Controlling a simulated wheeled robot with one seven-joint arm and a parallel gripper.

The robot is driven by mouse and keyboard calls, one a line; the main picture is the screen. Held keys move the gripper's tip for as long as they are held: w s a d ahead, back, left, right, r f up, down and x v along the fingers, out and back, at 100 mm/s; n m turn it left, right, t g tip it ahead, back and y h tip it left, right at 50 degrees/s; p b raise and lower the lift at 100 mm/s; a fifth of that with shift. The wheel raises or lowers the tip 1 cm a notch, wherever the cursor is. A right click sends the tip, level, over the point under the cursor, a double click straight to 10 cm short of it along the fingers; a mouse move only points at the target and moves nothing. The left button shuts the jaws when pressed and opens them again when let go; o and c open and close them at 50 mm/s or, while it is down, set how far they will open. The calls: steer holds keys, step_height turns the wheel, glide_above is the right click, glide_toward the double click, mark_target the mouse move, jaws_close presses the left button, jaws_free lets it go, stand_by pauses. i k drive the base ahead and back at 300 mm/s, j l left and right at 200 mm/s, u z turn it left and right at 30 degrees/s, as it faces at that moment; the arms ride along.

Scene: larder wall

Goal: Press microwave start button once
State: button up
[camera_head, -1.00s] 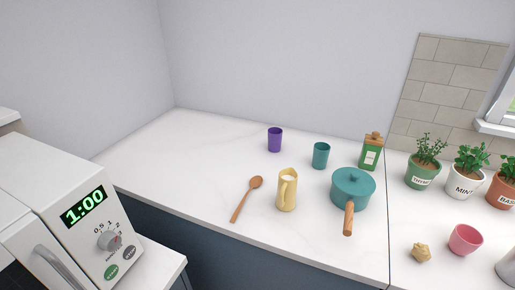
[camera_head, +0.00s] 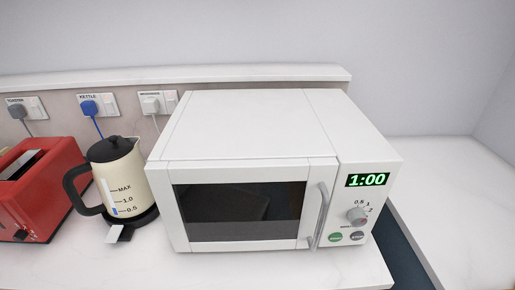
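The white microwave (camera_head: 255,125) stands on the counter in the middle of the head view, its door shut. Its display (camera_head: 367,180) reads 1:00 in green. Below the display is a dial (camera_head: 357,215) with number marks. Under the dial sit a green button (camera_head: 335,237) and a dark grey button (camera_head: 357,236); their lettering is too small to read for certain. A vertical handle (camera_head: 319,215) runs along the door's right side. My gripper is not in view.
A cream kettle (camera_head: 122,180) stands left of the microwave, and a red toaster (camera_head: 45,185) is at the far left. Labelled sockets (camera_head: 98,104) line the wall behind. Bare counter (camera_head: 455,200) lies to the right, past a dark gap.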

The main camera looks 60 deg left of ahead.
mark_target(336, 237)
steer(key=u, duration=1.55)
steer(key=z, duration=0.5)
